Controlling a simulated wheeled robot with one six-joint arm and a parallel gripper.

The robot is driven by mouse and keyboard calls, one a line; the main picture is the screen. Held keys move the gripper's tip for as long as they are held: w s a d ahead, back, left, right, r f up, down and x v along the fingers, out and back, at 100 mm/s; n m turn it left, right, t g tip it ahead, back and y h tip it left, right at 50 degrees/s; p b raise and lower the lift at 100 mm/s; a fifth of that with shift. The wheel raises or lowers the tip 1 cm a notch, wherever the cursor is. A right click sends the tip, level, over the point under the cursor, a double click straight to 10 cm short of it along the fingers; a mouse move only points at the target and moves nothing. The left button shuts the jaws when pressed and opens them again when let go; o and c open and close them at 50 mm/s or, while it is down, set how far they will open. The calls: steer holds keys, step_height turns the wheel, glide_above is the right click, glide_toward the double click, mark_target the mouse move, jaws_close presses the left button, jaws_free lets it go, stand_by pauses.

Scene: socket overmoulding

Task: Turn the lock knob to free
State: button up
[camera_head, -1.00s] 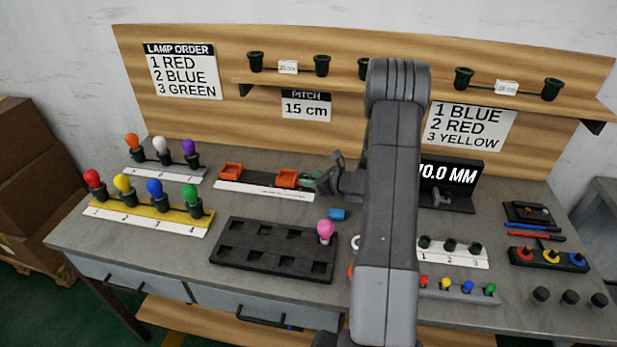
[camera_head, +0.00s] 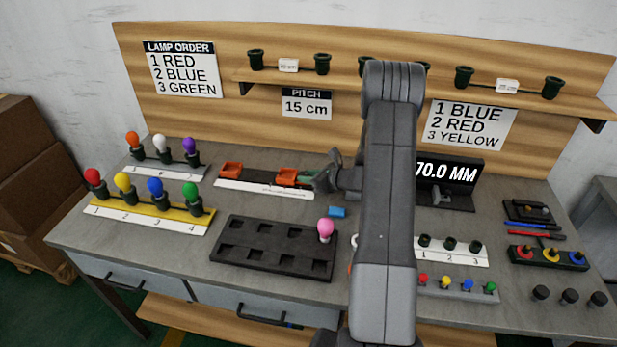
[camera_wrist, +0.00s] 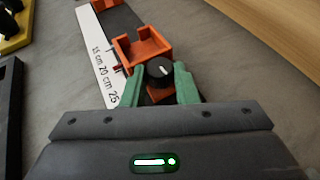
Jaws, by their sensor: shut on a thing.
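The lock knob (camera_wrist: 159,71) is black and round with a white pointer line. In the wrist view it sits at the near end of an orange slide block (camera_wrist: 140,48). My gripper (camera_wrist: 160,82) has its green fingers on either side of the knob and is shut on it. In the head view my gripper (camera_head: 312,178) is at the right end of the ruler rail, beside the right orange block (camera_head: 287,177); the knob is hidden there. The white ruler (camera_head: 262,190) runs along the rail, with a second orange block (camera_head: 231,169) at the left.
A black tray (camera_head: 275,262) with a pink bulb (camera_head: 325,230) is in front of the rail. A yellow lamp stand (camera_head: 150,217) is at left. A display (camera_head: 447,171) reading 70.0 MM stands at right.

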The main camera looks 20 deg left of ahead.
steer(key=n+g+b, duration=0.1)
steer(key=n+g, duration=0.1)
steer(key=w+n+g, duration=0.1)
steer(key=n+g, duration=0.1)
steer(key=g, duration=0.1)
steer(key=shift+f+b, duration=0.15)
steer(key=shift+b, duration=0.25)
steer(key=shift+w+a+n+g+h+b, duration=0.15)
steer(key=shift+n+g+h+b, duration=0.3)
steer(key=shift+n+g, duration=0.75)
steer(key=shift+w+d+n+g+h+b, duration=0.15)
steer(key=shift+n+g+h+b, duration=0.3)
steer(key=shift+n+g, duration=0.7)
steer(key=shift+a, duration=0.15)
steer(key=shift+r, duration=0.2)
steer(key=o, duration=0.7)
steer(key=shift+m+t, duration=0.25)
